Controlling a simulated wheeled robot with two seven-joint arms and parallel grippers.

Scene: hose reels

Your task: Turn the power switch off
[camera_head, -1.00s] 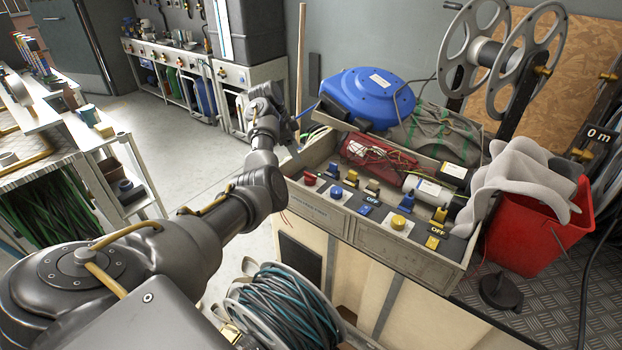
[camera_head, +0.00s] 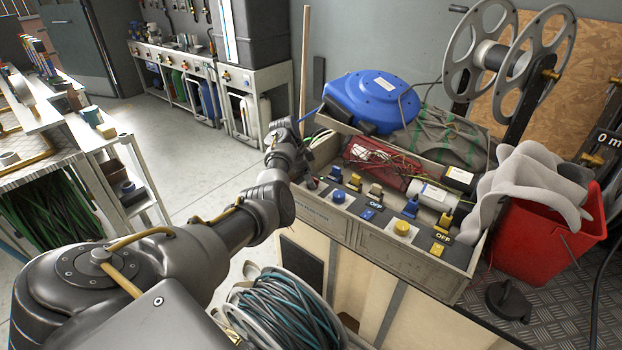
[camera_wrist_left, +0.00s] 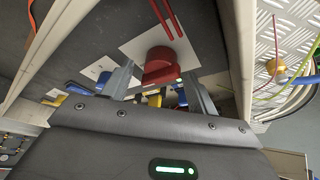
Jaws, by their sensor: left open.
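Two OFF labels sit beside a blue (camera_head: 368,214) and a yellow rocker (camera_head: 437,249). I cannot tell which is the power switch. My left gripper (camera_head: 308,168) is at the panel's left end, its fingers mostly hidden in the head view. In the left wrist view its open, empty fingers (camera_wrist_left: 158,78) stand on either side of a red knob (camera_wrist_left: 160,65); contact is unclear. My right gripper is out of view.
Behind the panel, the crate holds red netting (camera_head: 374,164), a white cylinder (camera_head: 432,193) and wires. A blue hose reel (camera_head: 370,101) sits at its back. A red bucket (camera_head: 545,238) with grey cloth stands right. A cable spool (camera_head: 285,310) lies below my arm.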

